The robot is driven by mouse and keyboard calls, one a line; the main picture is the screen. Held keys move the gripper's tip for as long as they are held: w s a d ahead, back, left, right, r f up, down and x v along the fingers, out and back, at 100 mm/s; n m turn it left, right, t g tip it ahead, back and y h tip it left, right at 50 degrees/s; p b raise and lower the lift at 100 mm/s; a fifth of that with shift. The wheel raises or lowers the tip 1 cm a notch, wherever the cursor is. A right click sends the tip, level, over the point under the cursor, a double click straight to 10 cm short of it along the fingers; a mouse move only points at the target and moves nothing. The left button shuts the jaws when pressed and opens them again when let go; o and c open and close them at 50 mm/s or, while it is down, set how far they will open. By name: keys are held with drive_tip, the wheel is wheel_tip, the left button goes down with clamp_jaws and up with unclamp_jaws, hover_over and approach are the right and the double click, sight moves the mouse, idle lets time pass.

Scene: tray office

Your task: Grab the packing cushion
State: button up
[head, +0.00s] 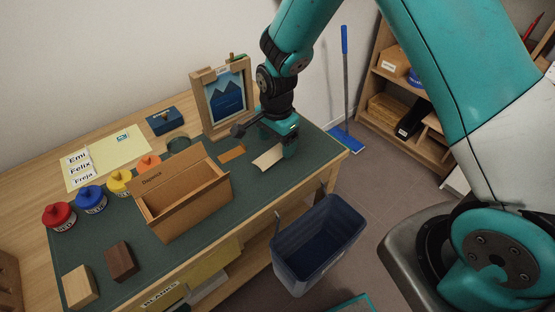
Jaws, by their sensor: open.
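My gripper (286,149) points down over the back right part of the green desk mat, seen small in the head view. It is open. A pale tan, flat, oblong piece (267,158) lies on the mat just left of the fingers; it may be the packing cushion, but I cannot tell for certain. The gripper looks close to its right end; whether they touch is not clear. A small orange-brown flat piece (232,153) lies farther left.
An open cardboard box (188,214) stands mid-mat, with red (58,214), blue and yellow pots to its left. A framed mountain picture (226,97) stands behind my gripper. Two blocks (121,261) lie front left. A dark bin (318,243) is beyond the desk's right edge.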

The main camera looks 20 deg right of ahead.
sight(278, 158)
drive_tip(key=shift+w+d+f+p, duration=0.1)
drive_tip(key=shift+f+p, duration=0.15)
drive_tip(key=shift+f, duration=1.55)
drive_tip(key=shift+d+f+p, duration=0.1)
drive_tip(key=shift+f+p, duration=0.15)
drive_tip(key=shift+f, duration=1.5)
drive_tip(key=c, duration=1)
drive_tip(key=shift+r, duration=0.1)
